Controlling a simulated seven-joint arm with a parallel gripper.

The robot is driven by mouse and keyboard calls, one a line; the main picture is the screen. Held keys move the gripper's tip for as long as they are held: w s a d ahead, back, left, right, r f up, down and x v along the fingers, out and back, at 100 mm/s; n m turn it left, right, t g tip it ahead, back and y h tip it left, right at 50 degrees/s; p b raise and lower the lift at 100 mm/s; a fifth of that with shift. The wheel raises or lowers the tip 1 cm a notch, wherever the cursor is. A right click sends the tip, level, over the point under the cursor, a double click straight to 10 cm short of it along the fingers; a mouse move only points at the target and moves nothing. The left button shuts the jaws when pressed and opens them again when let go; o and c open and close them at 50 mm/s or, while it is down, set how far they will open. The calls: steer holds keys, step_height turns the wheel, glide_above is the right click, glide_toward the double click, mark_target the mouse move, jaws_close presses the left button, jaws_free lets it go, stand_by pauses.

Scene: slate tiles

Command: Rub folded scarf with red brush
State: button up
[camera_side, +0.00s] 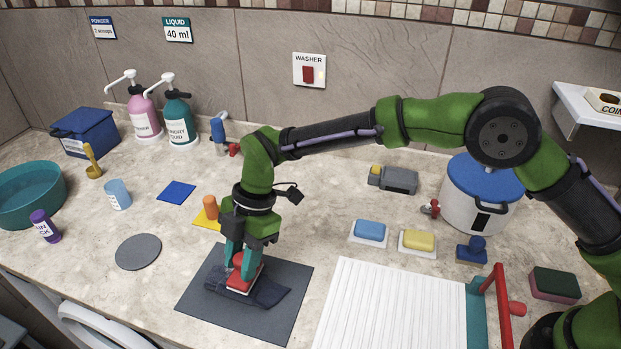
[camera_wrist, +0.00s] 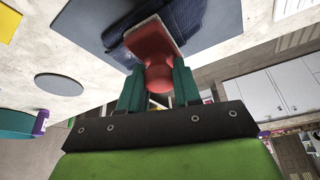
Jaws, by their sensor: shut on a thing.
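The folded scarf (camera_side: 271,293) is dark navy and lies on a dark grey mat (camera_side: 245,324) at the front of the counter. The red brush (camera_side: 243,277) has a red body and a pale lower edge. My gripper (camera_side: 239,258) points down and is shut on the brush's knob, holding the brush on top of the scarf, apparently touching it. In the wrist view, the teal fingers of my gripper (camera_wrist: 159,88) flank the red brush (camera_wrist: 154,45), and part of the scarf (camera_wrist: 184,17) shows beyond it. The brush's underside is hidden.
A white ribbed board (camera_side: 385,306) with a red handle lies right of the mat. Blue (camera_side: 370,231) and yellow (camera_side: 418,242) blocks sit behind it. A grey disc (camera_side: 138,252) lies left, and a yellow square (camera_side: 204,221) with an orange-topped object stands close behind my gripper.

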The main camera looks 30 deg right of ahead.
steer(key=shift+w+a, duration=1.65)
step_height(320, 180, up, 8)
